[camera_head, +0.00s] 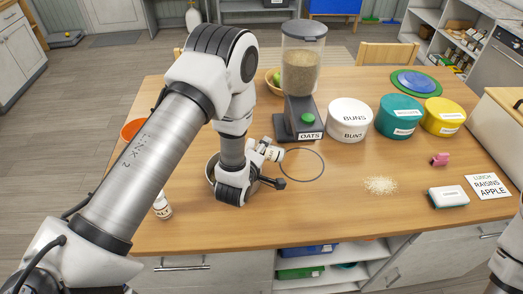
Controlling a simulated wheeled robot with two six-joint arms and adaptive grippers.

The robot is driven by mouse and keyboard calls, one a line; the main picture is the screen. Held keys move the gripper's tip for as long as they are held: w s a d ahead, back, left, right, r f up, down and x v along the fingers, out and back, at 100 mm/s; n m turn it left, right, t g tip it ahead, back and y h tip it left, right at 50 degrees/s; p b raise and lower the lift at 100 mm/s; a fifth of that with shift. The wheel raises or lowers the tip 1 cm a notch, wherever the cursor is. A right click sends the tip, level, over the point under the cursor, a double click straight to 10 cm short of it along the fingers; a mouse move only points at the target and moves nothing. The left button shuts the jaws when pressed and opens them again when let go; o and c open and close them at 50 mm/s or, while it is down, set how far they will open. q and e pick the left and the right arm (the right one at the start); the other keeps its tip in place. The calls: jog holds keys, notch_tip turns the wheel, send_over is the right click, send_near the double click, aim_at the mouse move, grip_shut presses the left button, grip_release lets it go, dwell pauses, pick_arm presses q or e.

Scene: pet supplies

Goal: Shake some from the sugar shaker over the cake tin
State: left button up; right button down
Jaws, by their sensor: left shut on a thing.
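My left gripper (268,164) is low over the left-middle of the table, shut on a small cream shaker-like container (275,154). The container is tipped well over on its side; its label is too small to read. A round metal-rimmed tin (209,171) is mostly hidden behind my left wrist, so its inside does not show. The gripper and container are to the right of this tin's visible rim. A white round tin (349,113) labelled BUNS stands further back. My right gripper is out of view; only part of that arm shows at the right edge.
A thin dark ring (302,179) marks the table right of the gripper. A small bottle (162,205) stands at the front left. The oats dispenser (300,75) stands behind.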

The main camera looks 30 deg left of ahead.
pick_arm(q)
jog(key=shift+f+n+t+h+b, duration=0.3)
jog(key=shift+f+n+b, duration=0.4)
jog(key=shift+n+b, duration=0.2)
jog(key=shift+b, duration=0.35)
jog(key=shift+n+t+h+b, duration=0.3)
jog(key=shift+n+t+b, duration=0.15)
jog(key=shift+b, duration=0.2)
jog(key=shift+s+a+r+n+t+h+b, duration=0.15)
jog(key=shift+r+n+t+b, duration=0.25)
jog(key=shift+n+b, duration=0.35)
jog(key=shift+a+r+n+t+h+b, duration=0.15)
jog(key=shift+r+n+t+b, duration=0.15)
jog(key=shift+n+b, duration=0.35)
jog(key=shift+r, duration=0.2)
jog(key=shift+s+a+r+n+t+b, duration=0.15)
jog(key=shift+r+n+t+b, duration=0.1)
jog(key=shift+n+b, duration=0.45)
